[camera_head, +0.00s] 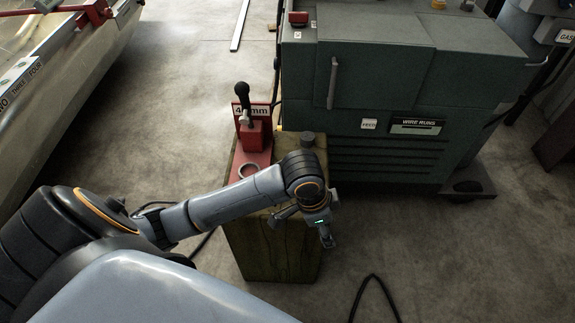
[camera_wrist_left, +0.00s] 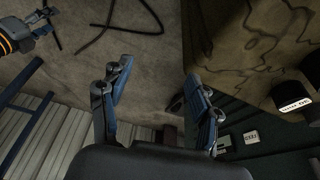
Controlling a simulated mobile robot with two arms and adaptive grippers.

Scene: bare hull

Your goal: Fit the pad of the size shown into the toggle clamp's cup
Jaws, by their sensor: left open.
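The red toggle clamp (camera_head: 253,134) stands on a wooden block, its black handle upright. Its ring-shaped cup (camera_head: 249,170) looks empty. A sign (camera_head: 262,109) behind the clamp ends in "mm"; the handle partly hides its number. A dark grey round pad (camera_head: 308,138) stands on the block, right of the clamp. A black pad with white lettering (camera_wrist_left: 291,98) shows at the right of the left wrist view. My left gripper (camera_head: 327,240) is open and empty, beside the block's right front; its fingers (camera_wrist_left: 155,105) are apart. Part of my right gripper (camera_wrist_left: 42,26) seems to show, too small to read.
The wooden block (camera_head: 270,250) is partly covered by my left arm, which may hide other pads. A green machine (camera_head: 400,75) stands behind and right.

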